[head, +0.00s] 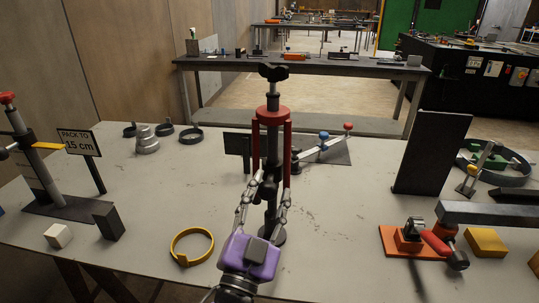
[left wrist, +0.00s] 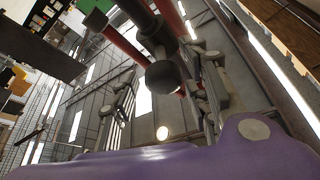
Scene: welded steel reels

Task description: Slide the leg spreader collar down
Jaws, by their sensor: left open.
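A dark upright post (head: 272,103) stands on the table with a black knob on top. A red hub (head: 272,117) sits near its top, with red legs (head: 287,150) hanging close along the post. Lower down, a dark collar (head: 272,180) with a ball knob (head: 267,190) surrounds the post. The collar (left wrist: 155,30) and ball knob (left wrist: 163,76) also show in the left wrist view. My purple left gripper (head: 266,188) is open, with one finger on each side of the post at about collar height. I cannot tell whether the fingers touch it. My right gripper is not in view.
Right of the post lies a small clamp-like stand with blue and red knobs (head: 323,138). A yellow ring (head: 190,246) lies left of my gripper. A black panel (head: 431,153) and an orange-based tool (head: 408,240) stand at right. The table's left-middle is mostly clear.

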